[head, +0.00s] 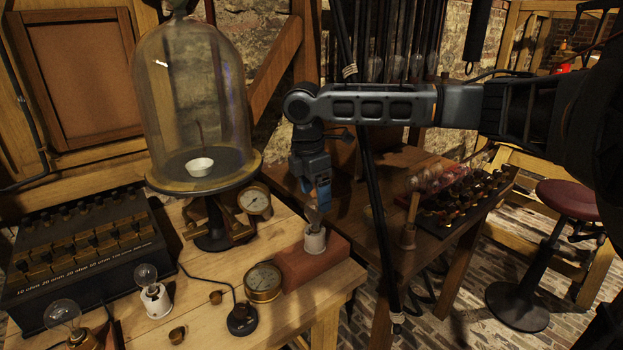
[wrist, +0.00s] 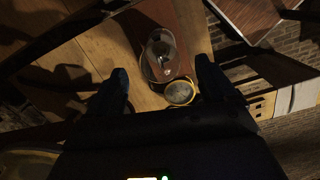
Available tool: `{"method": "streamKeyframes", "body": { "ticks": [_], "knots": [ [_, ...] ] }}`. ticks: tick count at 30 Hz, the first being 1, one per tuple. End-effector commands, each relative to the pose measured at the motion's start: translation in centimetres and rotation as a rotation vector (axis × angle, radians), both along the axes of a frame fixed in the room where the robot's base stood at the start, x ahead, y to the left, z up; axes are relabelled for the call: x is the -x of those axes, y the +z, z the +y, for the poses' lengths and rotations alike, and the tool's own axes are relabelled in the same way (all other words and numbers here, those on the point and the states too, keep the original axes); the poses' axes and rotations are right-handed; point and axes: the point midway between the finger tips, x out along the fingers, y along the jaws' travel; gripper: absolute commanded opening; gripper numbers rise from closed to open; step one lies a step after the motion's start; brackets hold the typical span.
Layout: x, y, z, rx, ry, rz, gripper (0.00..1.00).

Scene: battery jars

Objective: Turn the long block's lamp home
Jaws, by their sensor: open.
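The long block (head: 328,262) is a reddish-brown block near the right front edge of the wooden workbench. A white socket (head: 315,240) stands on it with a clear glass lamp (head: 312,215) upright in it. My gripper (head: 321,205) points down just above and beside the lamp, with blue fingers. In the wrist view the lamp (wrist: 161,46) shows from above, between and ahead of the two open fingers (wrist: 161,72). Nothing is between the fingertips that I can see as gripped. How far the lamp is seated in its socket cannot be told.
A brass gauge (head: 262,282) lies against the block's left side. A glass bell jar (head: 196,100) stands on a plate to the left. Two more lamps in sockets (head: 154,298) and a black resistance box (head: 88,245) are farther left. A darker table (head: 345,190) stands behind.

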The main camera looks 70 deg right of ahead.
Motion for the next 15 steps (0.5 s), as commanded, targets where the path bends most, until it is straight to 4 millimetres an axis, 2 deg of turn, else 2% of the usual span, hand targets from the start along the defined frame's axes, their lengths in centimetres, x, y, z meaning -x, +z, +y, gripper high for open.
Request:
{"method": "streamKeyframes", "body": {
  "ticks": [6,15],
  "knots": [
    [0.2,-2.7,-0.2,0.0,0.0,0.0,0.84],
    [0.3,-3.9,-0.3,0.0,0.001,-0.001,0.84]
  ]
}}
